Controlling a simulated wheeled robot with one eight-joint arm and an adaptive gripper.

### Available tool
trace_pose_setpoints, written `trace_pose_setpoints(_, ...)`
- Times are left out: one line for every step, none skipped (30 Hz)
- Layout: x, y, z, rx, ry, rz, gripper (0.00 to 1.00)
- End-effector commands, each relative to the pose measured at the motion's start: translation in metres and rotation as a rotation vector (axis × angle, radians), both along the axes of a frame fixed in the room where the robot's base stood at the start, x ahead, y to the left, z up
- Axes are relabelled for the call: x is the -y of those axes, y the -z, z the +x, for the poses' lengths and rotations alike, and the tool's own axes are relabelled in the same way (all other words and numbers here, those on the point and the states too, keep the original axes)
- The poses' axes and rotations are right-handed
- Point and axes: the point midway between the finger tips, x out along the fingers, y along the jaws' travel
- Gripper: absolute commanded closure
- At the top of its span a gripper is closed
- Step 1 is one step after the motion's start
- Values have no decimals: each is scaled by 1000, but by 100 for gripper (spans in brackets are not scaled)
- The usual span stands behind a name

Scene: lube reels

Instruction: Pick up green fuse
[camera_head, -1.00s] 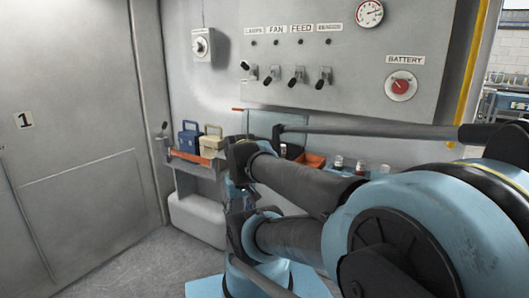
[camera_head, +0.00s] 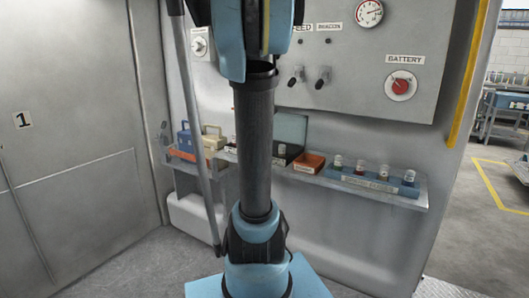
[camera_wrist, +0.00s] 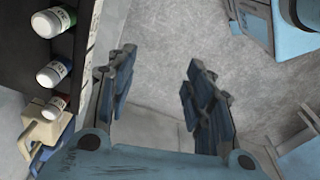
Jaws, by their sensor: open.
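My gripper (camera_wrist: 156,82) is open and empty in the wrist view, its two dark fingers apart above the grey floor. Several small clear-topped fuses (camera_head: 359,167) stand in a blue rack (camera_head: 348,178) on the right part of the wall shelf in the head view. Their colours are too small to tell surely, so I cannot say which is green. The gripper is outside the head view.
A switch panel (camera_head: 350,75) is above. The floor at left is clear.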

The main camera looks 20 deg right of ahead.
Motion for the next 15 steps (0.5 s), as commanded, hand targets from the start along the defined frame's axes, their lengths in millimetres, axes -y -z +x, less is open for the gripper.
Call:
trace_pose_setpoints(13, -5, 15, -3, -36, 2, 52)
trace_pose_setpoints(20, -7, 21, -5, -64, 4, 52)
trace_pose_setpoints(29, -9, 31, -5, -100, 6, 52)
trace_pose_setpoints(36, -11, 38, -6, -126, 8, 52)
trace_pose_setpoints(43, -12, 45, -6, -153, 10, 52)
trace_pose_setpoints(52, -14, 54, -5, -188, 13, 52)
trace_pose_setpoints(59, -15, 60, -6, -212, 15, 52)
trace_pose_setpoints(65, -15, 65, -6, -236, 18, 52)
trace_pose_setpoints(73, -16, 72, -5, -265, 21, 52)
trace_pose_setpoints(79, -16, 77, -4, -285, 22, 52)
trace_pose_setpoints(84, -17, 81, -4, -303, 23, 52)
trace_pose_setpoints(91, -17, 86, -4, -325, 25, 52)
trace_pose_setpoints(94, -17, 89, -3, -342, 26, 52)
trace_pose_setpoints(98, -17, 91, -3, -354, 27, 52)
trace_pose_setpoints(102, -17, 94, -2, -368, 29, 52)
